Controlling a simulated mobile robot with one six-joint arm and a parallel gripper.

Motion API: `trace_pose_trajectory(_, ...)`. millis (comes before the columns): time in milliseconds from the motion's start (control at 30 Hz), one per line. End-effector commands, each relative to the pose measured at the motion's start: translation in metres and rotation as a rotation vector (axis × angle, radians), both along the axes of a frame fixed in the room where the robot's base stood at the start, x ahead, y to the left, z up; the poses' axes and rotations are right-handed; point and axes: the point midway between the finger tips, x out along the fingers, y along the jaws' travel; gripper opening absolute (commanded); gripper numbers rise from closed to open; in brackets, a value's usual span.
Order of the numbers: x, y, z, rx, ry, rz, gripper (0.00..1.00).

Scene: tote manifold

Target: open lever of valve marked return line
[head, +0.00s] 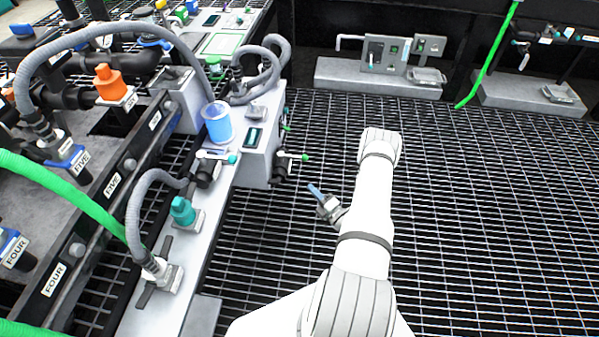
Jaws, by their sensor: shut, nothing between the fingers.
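No label reading "return line" is legible, so I cannot tell which valve carries that mark. One valve (205,174) on the white bench has a pale lever with a teal tip (216,156). Another valve (280,171) on the front of the grey box has a pale lever with a green tip (293,155). My gripper (315,189) is small in view, shut and empty, at the end of my white arm. It is over the floor grating, to the right of and lower in the picture than the green-tipped lever, apart from it.
A blue translucent cup (218,122) stands by the grey box (258,140). Grey hoses (140,200) and a green hose (60,185) run along the left. Tags there read FOUR and FIVE. Open grating (480,220) lies right of my arm. Panels (388,52) stand at the back.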

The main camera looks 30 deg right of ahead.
Motion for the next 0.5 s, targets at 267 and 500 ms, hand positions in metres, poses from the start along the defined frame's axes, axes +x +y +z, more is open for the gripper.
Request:
trace_pose_trajectory(267,0.01,-0.003,-0.014,0.027,0.008,-0.043,0.0)
trace_pose_trajectory(500,0.059,0.008,-0.008,0.025,0.006,-0.039,0.0)
